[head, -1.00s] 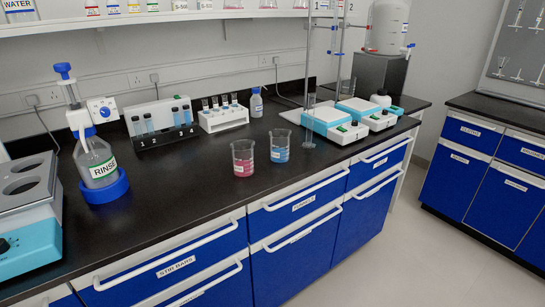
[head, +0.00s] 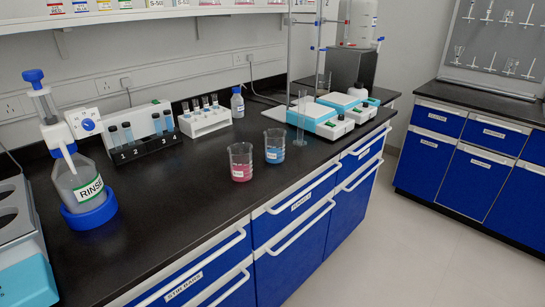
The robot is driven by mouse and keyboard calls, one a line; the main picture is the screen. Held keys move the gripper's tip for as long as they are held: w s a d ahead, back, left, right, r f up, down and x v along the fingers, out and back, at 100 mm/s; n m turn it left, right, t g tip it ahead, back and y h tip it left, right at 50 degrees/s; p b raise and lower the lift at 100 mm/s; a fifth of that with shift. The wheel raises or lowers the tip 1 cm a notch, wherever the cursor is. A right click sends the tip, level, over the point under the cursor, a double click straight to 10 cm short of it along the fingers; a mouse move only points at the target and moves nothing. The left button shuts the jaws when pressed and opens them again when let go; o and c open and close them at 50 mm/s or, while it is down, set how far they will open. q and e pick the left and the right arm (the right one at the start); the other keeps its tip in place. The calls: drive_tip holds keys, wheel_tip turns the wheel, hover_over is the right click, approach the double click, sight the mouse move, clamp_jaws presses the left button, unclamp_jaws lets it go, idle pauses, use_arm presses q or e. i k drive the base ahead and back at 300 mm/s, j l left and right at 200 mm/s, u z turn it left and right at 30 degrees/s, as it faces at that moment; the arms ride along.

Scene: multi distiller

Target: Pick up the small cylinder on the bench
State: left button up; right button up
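A slim clear graduated cylinder (head: 301,122) stands upright on the black bench (head: 200,185), near its front edge. It is in front of the left corner of a white and turquoise stirrer or balance unit (head: 322,120). A beaker with blue liquid (head: 275,148) stands just left of the cylinder, and a beaker with pink liquid (head: 241,164) stands farther left. Neither of my grippers shows in the head view.
A rinse bottle (head: 85,180) in a blue ring stands at the left. Numbered tubes (head: 140,137), a white tube rack (head: 205,122) and a small bottle (head: 237,103) line the back. Thin stand rods rise behind the cylinder. Floor (head: 400,240) is clear at right.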

sight(300, 142)
drive_tip(key=k, duration=0.2)
drive_tip(key=k+u, duration=0.25)
drive_tip(key=u, duration=0.15)
drive_tip(key=k+j+u, duration=0.1)
drive_tip(key=u, duration=0.25)
drive_tip(key=i+l+u, duration=0.1)
drive_tip(key=u, duration=0.4)
drive_tip(key=l+u, duration=0.3)
drive_tip(key=u, duration=0.15)
drive_tip(key=i+l, duration=0.1)
drive_tip(key=l, duration=0.65)
drive_tip(key=i+l, duration=0.15)
drive_tip(key=l, duration=0.2)
